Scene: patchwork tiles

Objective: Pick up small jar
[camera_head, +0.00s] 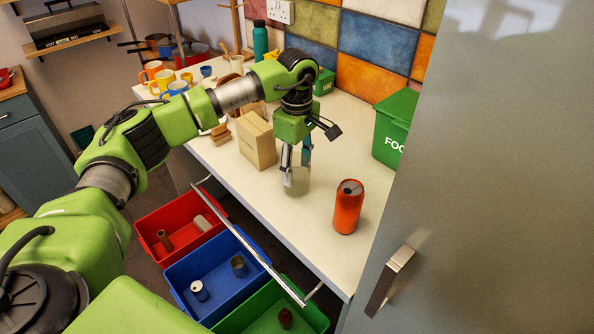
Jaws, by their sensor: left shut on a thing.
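My left gripper (297,167) points down over the pale counter, to the right of the cardboard box. Its fingers are shut on a small jar (299,180). The jar looks pale or see-through and blends with the counter, and the fingers partly hide it. I cannot tell whether it still touches the counter. My right gripper is not in view.
An orange can (348,207) stands to the right and nearer on the counter. A cardboard box (256,139) stands just left of the gripper. A green food bin (394,130) is at the right. Red, blue and green bins (176,212) sit below the rail.

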